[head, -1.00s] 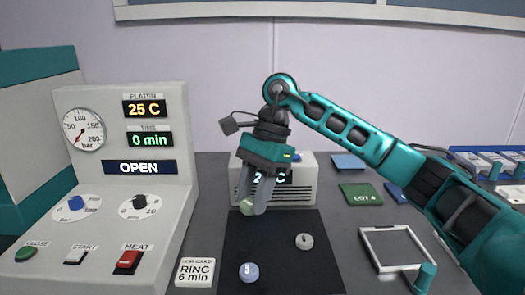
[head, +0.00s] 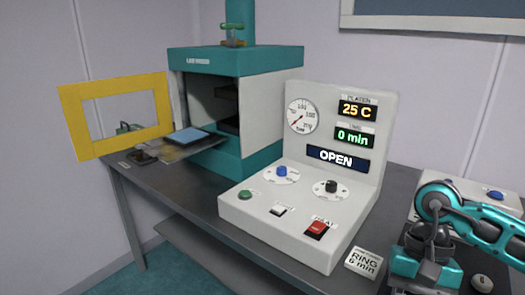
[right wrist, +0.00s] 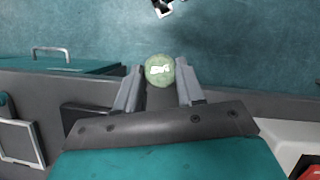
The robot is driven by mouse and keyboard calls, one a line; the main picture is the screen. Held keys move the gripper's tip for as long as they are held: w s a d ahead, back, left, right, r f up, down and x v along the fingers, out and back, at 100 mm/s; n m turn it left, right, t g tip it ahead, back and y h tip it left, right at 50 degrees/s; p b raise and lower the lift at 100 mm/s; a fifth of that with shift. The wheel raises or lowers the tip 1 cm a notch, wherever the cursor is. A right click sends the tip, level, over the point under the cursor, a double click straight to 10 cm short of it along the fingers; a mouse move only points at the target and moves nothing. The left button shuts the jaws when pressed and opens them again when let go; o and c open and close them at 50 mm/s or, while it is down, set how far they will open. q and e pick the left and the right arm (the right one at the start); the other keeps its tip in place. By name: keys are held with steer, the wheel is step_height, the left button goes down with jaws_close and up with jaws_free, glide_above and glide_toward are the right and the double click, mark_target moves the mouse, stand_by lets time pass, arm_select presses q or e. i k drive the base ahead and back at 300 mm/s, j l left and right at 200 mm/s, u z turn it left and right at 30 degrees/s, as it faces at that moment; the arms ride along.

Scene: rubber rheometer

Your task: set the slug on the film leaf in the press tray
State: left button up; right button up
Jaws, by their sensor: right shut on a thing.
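The slug (right wrist: 160,70) is a pale green round disc with a white mark. In the right wrist view it sits between the fingertips of my right gripper (right wrist: 160,84), which is shut on it. In the head view my right arm is at the lower right, beside the control panel; the slug and fingertips are hidden there. The film leaf (head: 188,138) is a blue sheet lying on the press tray (head: 170,153), which sticks out from the open press at the left. The right gripper is well to the right of the tray. My left gripper is not seen.
The teal press (head: 237,62) stands at the back left, with a yellow guard frame (head: 120,88) swung out left of the tray. The grey control panel (head: 297,215) stands between the tray and my right arm. Its display reads OPEN. A RING card (head: 364,262) lies near the arm.

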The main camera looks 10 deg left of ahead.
mark_target(188, 136)
steer(key=i+j, duration=0.1)
steer(key=j, duration=0.35)
steer(key=i+j, duration=0.15)
steer(key=j, duration=0.35)
steer(key=i+j, duration=0.1)
steer(key=j, duration=0.35)
steer(key=i+j, duration=0.15)
steer(key=j, duration=0.3)
steer(key=i+j, duration=0.1)
steer(key=j, duration=0.4)
